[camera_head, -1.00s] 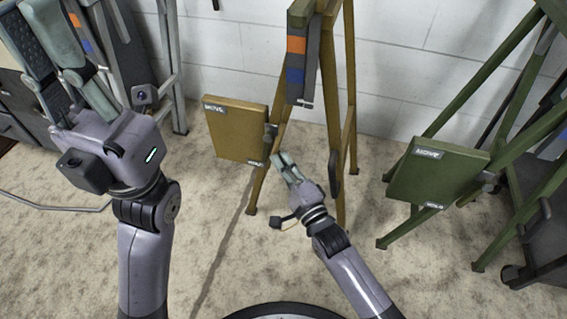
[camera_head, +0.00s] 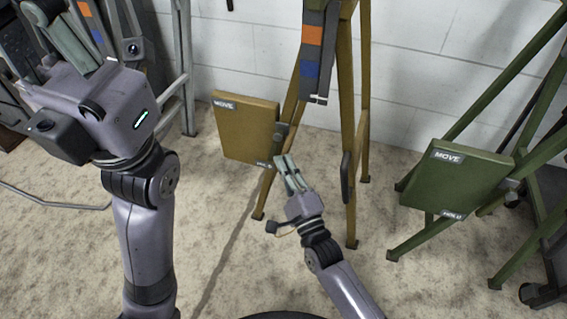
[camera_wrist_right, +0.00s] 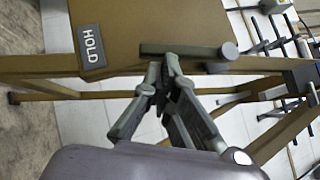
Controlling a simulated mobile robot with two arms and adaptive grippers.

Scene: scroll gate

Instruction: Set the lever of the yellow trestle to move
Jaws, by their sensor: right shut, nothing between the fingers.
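The yellow trestle (camera_head: 353,130) stands in the middle of the head view. Its yellow panel (camera_head: 245,130) carries a MOVE label at the upper left and a HOLD label, partly hard to read, at the lower right. In the right wrist view the HOLD label (camera_wrist_right: 91,46) is clear, and a dark olive bar with a round grey end, seemingly the lever (camera_wrist_right: 195,50), crosses just beyond my fingertips. My right gripper (camera_head: 286,160) is shut and empty, close beside the panel's lower right corner; contact with the bar cannot be told. My left gripper (camera_head: 65,30) is raised at the upper left, its fingertips cut off.
A green trestle (camera_head: 440,225) with its own MOVE panel (camera_head: 458,178) stands at the right. A grey trestle (camera_head: 186,75) is behind my left arm. A white block wall (camera_head: 430,80) closes off the back. Carpet (camera_head: 225,255) lies clear in front.

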